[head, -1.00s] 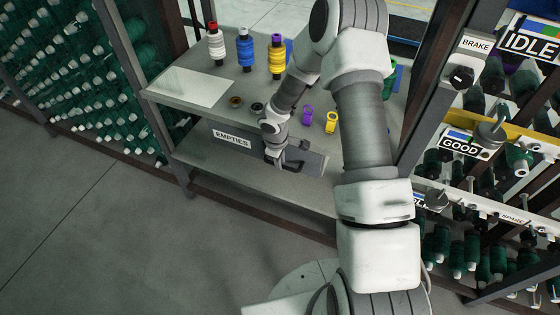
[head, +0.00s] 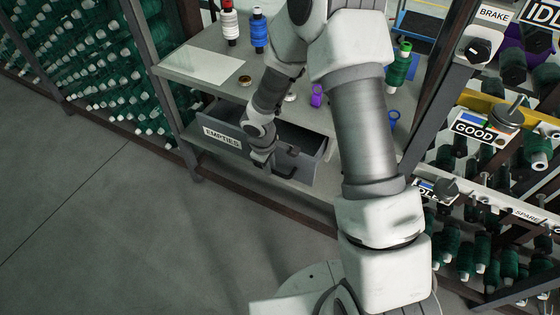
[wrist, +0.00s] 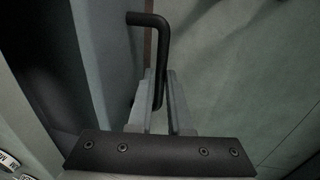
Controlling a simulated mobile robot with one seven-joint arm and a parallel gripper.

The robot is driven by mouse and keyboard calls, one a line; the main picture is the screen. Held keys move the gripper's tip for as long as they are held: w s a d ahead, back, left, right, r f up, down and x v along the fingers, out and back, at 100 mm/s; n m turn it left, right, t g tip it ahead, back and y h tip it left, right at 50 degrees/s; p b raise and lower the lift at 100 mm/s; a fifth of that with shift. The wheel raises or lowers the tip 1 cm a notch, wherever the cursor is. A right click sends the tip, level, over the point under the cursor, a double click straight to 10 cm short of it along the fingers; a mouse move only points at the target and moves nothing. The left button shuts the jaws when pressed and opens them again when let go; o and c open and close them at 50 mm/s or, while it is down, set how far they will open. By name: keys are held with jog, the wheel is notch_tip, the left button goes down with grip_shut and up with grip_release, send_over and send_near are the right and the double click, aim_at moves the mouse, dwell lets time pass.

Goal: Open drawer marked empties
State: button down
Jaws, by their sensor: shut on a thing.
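The drawer marked EMPTIES (head: 222,138) is grey and sits under the table top in the head view. It stands pulled out, with its dark inside showing behind the front panel. My gripper (head: 270,166) is at the middle of the drawer front, partly hidden by my own wrist. In the wrist view my gripper (wrist: 163,100) is shut on the dark bent bar of the drawer handle (wrist: 150,20). The drawer front also shows at the left of the wrist view (wrist: 105,60).
The table top (head: 190,62) holds a red-topped white spool (head: 229,24), a blue spool (head: 257,32), a green spool (head: 399,65) and small rings. Racks of green spools stand at left and right. The floor (head: 100,220) in front is clear.

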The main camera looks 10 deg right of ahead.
jog(key=s+a+b, duration=0.6)
jog(key=s+a, duration=0.3)
jog(key=s, duration=0.3)
jog(key=shift+s+b, duration=0.35)
jog(key=shift+b, duration=0.05)
jog(key=c, duration=0.8)
grip_release()
jog(key=shift+c, duration=0.2)
notch_tip(320, 180, up, 17)
jog(key=s+a+p, duration=0.2)
jog(key=p, duration=0.4)
jog(key=shift+s+p, duration=0.25)
jog(key=shift+p, duration=0.05)
jog(key=shift+r, duration=0.15)
